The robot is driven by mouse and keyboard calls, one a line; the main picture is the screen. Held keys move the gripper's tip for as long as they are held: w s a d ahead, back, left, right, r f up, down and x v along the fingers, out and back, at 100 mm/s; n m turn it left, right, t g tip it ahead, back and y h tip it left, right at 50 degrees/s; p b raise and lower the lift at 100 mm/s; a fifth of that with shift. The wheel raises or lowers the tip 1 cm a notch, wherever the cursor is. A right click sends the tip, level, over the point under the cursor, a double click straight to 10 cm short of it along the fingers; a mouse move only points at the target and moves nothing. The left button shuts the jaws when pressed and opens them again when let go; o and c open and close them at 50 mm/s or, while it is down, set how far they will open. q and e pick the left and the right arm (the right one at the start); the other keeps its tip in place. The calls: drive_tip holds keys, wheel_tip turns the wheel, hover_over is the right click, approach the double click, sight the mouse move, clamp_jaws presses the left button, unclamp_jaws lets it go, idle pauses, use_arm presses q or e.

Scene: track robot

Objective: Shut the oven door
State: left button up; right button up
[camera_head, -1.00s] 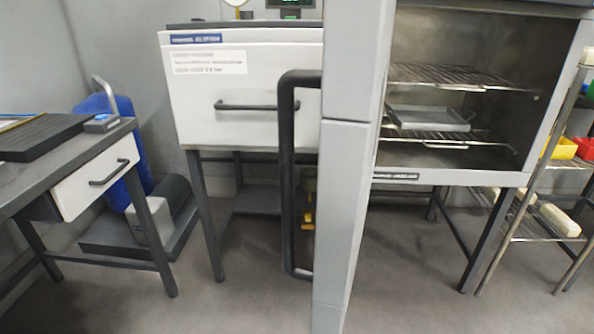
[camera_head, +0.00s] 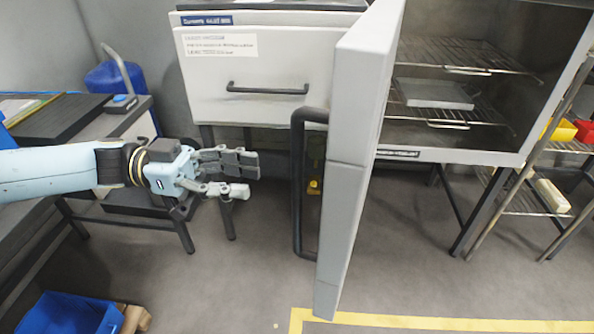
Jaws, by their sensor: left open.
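The oven (camera_head: 460,155) stands at the right with its chamber open to view. Its grey door (camera_head: 352,150) stands wide open, swung out towards me and seen nearly edge-on. A long black bar handle (camera_head: 297,190) is on the door's left face. My left gripper (camera_head: 248,176) reaches in from the left, open and empty, fingers pointing right. In the picture it is a short way left of the handle and apart from it. My right gripper is not in view.
Inside the oven are wire racks (camera_head: 470,55) and a metal tray (camera_head: 435,94). A white drawer cabinet (camera_head: 262,80) stands behind the door. A workbench is at left, a blue bin (camera_head: 70,314) at lower left. A shelf rack (camera_head: 525,200) stands at right. Floor before the door is clear.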

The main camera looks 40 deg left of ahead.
sight(298, 183)
use_arm(q)
drive_tip(key=x, duration=0.9)
drive_tip(key=shift+w+a, duration=0.1)
clamp_jaws()
idle(0.4)
